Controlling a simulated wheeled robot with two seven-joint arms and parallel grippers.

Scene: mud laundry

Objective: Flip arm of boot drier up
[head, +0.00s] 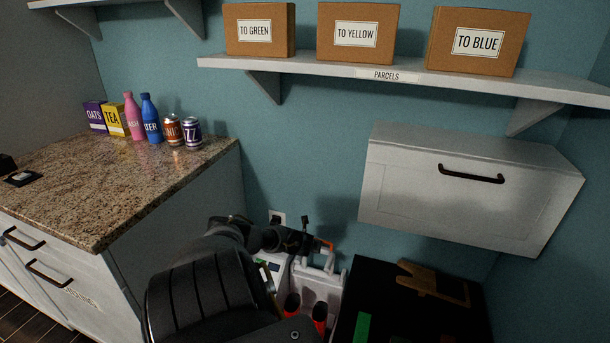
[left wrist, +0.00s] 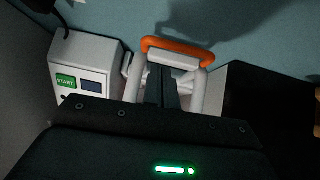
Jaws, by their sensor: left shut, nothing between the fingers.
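The boot drier (head: 318,282) is a white unit low against the wall, partly hidden by my left arm in the head view. Its white tubular arm has an orange grip (left wrist: 178,47), which also shows small in the head view (head: 327,245). A control box (left wrist: 85,70) with a green START button stands at its left. My left gripper (left wrist: 160,75) is shut and empty, its dark fingers in front of the white tubes and just below the orange grip. I cannot tell whether they touch. It also shows in the head view (head: 305,238). My right gripper is not in view.
A granite counter (head: 110,185) with boxes, bottles and cans is at the left. A white cabinet (head: 465,190) hangs above right. A black surface (head: 395,315) with a wooden piece (head: 432,284) and a green item (head: 362,327) lies right of the drier. A parcel shelf (head: 400,77) is above.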

